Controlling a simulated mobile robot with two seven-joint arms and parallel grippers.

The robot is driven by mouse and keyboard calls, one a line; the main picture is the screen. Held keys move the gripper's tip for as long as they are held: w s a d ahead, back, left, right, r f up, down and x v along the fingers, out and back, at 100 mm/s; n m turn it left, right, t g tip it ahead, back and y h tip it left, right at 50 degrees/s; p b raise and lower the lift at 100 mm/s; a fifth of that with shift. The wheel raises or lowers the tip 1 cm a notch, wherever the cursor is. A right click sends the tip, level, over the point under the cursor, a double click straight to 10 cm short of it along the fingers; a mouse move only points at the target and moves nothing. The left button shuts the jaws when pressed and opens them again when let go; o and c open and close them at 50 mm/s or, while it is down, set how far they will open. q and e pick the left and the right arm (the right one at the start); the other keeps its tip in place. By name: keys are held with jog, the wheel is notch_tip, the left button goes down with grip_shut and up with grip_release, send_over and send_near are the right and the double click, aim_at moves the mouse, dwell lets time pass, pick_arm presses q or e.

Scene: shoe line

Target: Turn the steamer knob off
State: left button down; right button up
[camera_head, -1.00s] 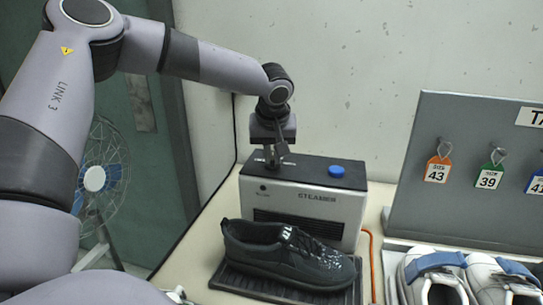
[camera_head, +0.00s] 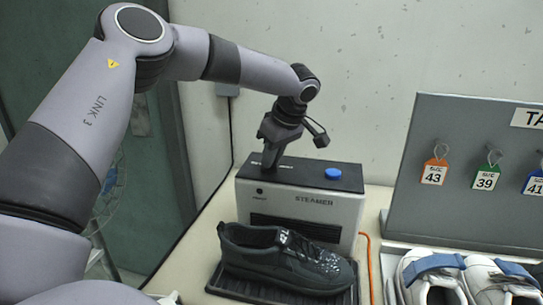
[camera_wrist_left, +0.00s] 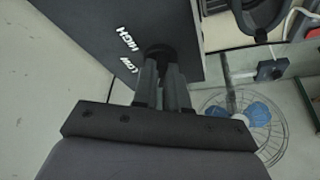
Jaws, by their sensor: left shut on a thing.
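The steamer (camera_head: 306,207) is a silver and black box at the back of the table, with a blue round button (camera_head: 333,173) on its top. My left gripper (camera_head: 269,166) points down onto the left part of the steamer's top. In the left wrist view its two fingers (camera_wrist_left: 162,84) are shut on a dark round knob (camera_wrist_left: 158,56), beside the white words HIGH and LOW (camera_wrist_left: 127,50). The fingers hide part of the knob, and I cannot read its setting. My right gripper is not in view.
A wet-looking black shoe (camera_head: 285,258) sits on a dark mat (camera_head: 238,287) in front of the steamer. White shoes (camera_head: 432,277) stand at the right, below a grey board (camera_head: 462,200) with hanging size tags. An orange cord (camera_head: 369,262) runs beside the steamer.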

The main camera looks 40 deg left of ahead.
pick_arm(q)
jog(key=shift+n, duration=0.3)
jog(key=c, duration=1.2)
grip_release()
jog(key=shift+o, duration=0.2)
jog(key=v, duration=0.7)
